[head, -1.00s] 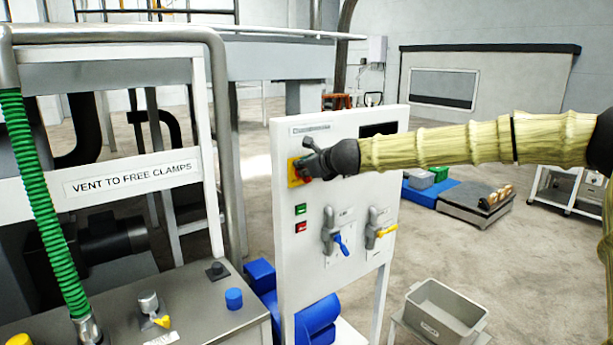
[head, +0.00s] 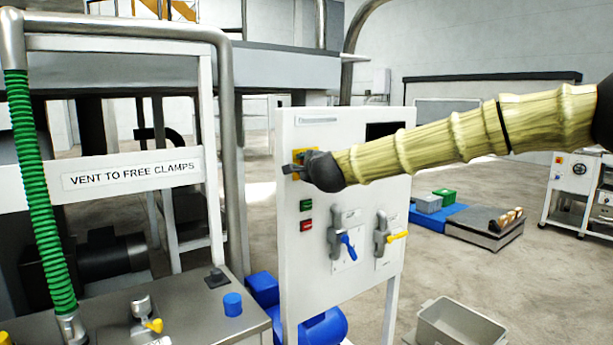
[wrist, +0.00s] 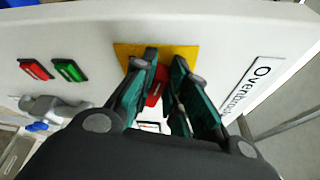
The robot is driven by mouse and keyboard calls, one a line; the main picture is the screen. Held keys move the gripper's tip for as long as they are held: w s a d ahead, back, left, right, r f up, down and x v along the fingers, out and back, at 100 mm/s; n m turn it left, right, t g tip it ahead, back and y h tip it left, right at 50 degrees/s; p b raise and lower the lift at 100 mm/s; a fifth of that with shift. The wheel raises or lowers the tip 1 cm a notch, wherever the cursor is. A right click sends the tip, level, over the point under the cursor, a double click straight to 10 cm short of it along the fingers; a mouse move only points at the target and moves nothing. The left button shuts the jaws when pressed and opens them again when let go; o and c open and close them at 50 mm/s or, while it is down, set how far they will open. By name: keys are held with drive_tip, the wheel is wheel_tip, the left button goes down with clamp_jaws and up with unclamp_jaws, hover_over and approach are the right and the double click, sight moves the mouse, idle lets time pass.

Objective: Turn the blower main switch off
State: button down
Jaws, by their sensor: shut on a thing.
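The blower main switch is a red knob (wrist: 153,97) on a yellow plate (wrist: 126,49) at the top left of a white panel (head: 345,285). In the head view part of the yellow plate (head: 299,157) shows beside my gripper, and the knob is hidden. My gripper (head: 291,170) is at the plate. In the wrist view its two dark green fingers (wrist: 158,80) stand on either side of the red knob, shut on it. The knob's exact angle is hard to tell because the fingers cover much of it.
Below the switch are a green button (head: 306,205), a red button (head: 306,224), a blue-handled valve (head: 347,243) and a yellow-handled valve (head: 394,236). A steel cabinet top (head: 190,310) stands at left, with a green hose (head: 40,190). A grey bin (head: 455,325) stands at front right.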

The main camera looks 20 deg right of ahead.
drive_tip(key=shift+f+n+t+b, duration=0.3)
drive_tip(key=shift+n+b, duration=0.4)
drive_tip(key=shift+b, duration=0.15)
drive_tip(key=shift+f+n+t+b, duration=0.3)
drive_tip(key=shift+n+b, duration=0.4)
drive_tip(key=shift+b, duration=0.15)
drive_tip(key=shift+r, duration=0.1)
drive_tip(key=c, duration=1.4)
unclamp_jaws()
drive_tip(key=shift+s, duration=0.1)
drive_tip(key=s, duration=1.2)
drive_tip(key=shift+a, duration=0.25)
